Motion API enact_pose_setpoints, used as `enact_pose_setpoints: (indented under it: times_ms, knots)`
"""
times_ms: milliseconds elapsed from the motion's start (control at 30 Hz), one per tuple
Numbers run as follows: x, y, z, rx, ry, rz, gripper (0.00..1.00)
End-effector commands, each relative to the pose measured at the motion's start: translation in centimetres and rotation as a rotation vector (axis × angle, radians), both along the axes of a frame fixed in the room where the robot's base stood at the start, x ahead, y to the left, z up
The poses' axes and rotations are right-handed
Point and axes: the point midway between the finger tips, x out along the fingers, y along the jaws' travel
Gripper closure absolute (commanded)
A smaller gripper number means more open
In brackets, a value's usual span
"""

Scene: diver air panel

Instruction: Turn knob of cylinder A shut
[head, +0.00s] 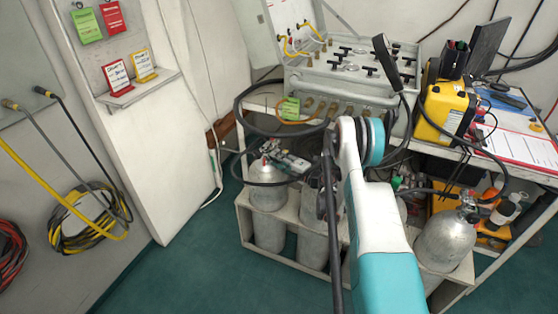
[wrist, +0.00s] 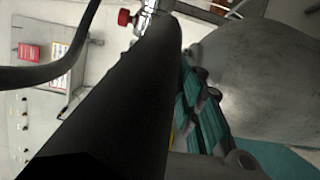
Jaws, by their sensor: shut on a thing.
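Grey cylinders stand in a pale rack below the panel in the head view. My gripper (head: 270,152) reaches left from my arm to the top of the leftmost cylinder (head: 268,194). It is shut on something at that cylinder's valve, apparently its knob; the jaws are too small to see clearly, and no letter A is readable. In the wrist view a red knob (wrist: 125,17) sits beside a metal valve part (wrist: 149,6) at the top. A large grey rounded surface (wrist: 262,75) fills the right.
A black hose (head: 240,115) loops around the left cylinder's valve, close to my gripper. The panel case (head: 345,75) stands on the bench above, with a yellow box (head: 443,110) to its right. Another cylinder (head: 445,240) stands at the right. Green floor (head: 205,255) is clear at left.

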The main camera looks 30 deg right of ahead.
Motion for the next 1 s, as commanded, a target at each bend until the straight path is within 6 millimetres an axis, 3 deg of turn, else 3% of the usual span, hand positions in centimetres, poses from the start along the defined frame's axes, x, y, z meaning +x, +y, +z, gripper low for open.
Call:
enact_pose_setpoints:
  times_ms: [100,133,200,600,867,1000]
  knots:
    - [0.0,-0.1,0.0,-0.001,-0.001,-0.003,0.91]
    - [0.0,-0.1,0.0,-0.001,-0.001,-0.003,0.63]
    - [0.0,-0.1,0.0,-0.001,0.0,-0.002,0.47]
    - [0.0,0.0,0.3,-0.001,0.0,-0.001,0.46]
    - [0.0,-0.1,3.7,0.0,-0.001,-0.002,0.46]
    - [-0.1,-0.3,6.5,0.004,-0.003,-0.005,0.27]
